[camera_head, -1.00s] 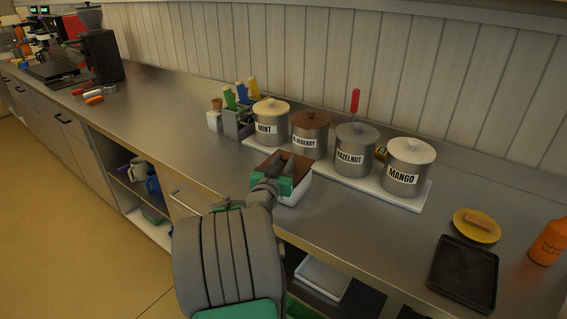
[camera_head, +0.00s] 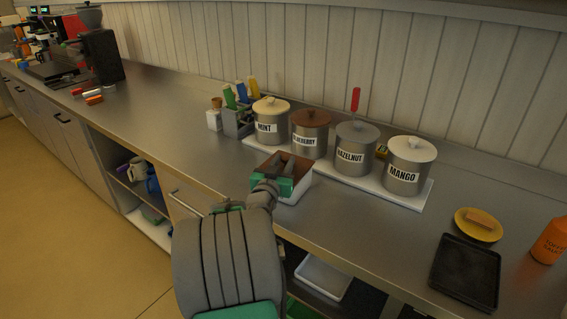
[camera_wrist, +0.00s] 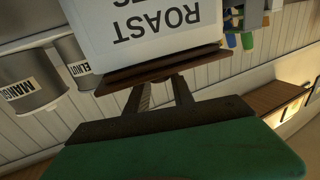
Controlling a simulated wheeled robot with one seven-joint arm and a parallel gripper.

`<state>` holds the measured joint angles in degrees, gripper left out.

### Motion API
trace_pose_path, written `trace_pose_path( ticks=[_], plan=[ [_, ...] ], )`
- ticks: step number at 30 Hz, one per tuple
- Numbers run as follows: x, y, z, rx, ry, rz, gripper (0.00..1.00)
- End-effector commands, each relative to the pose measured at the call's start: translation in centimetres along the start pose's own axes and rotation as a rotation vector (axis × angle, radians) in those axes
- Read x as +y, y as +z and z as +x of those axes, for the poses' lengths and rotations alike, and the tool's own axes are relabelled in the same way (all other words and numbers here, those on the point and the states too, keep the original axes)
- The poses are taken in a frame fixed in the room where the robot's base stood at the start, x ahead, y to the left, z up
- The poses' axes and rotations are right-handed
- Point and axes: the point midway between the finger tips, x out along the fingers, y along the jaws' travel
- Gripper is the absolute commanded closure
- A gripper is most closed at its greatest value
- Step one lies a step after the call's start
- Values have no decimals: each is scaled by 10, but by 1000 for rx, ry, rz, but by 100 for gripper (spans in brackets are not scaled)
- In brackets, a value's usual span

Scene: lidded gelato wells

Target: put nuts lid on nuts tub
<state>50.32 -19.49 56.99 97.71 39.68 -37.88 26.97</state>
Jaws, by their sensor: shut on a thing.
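The nuts tub (camera_head: 297,192) is a white box on the counter in front of the labelled canisters. In the wrist view, which is upside down, the tub (camera_wrist: 145,30) shows the lettering "ROAST" and part of a second word. The brown nuts lid (camera_head: 303,164) is at the tub's top, and its edge (camera_wrist: 150,68) runs along the rim in the wrist view. It looks in line with the tub; I cannot tell whether it is fully seated. My gripper (camera_head: 284,168) is shut on the lid, its fingers (camera_wrist: 160,92) meeting the lid's upper side. The grip point itself is partly hidden.
Canisters marked mint (camera_head: 270,126), blueberry (camera_head: 309,140), hazelnut (camera_head: 354,156) and mango (camera_head: 406,172) stand close behind on a white tray (camera_head: 424,200). A black tray (camera_head: 465,272) and yellow plate (camera_head: 478,228) lie to the right.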

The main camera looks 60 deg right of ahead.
Motion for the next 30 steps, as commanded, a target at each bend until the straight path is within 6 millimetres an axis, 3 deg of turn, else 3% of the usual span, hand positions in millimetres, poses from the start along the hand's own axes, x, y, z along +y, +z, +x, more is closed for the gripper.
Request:
trace_pose_path(
  ticks=[29, 30],
  plan=[
    [0, 14, 0, 0, 0, 0, 100],
    [0, 13, 0, 0, 0, 0, 68]
  ],
)
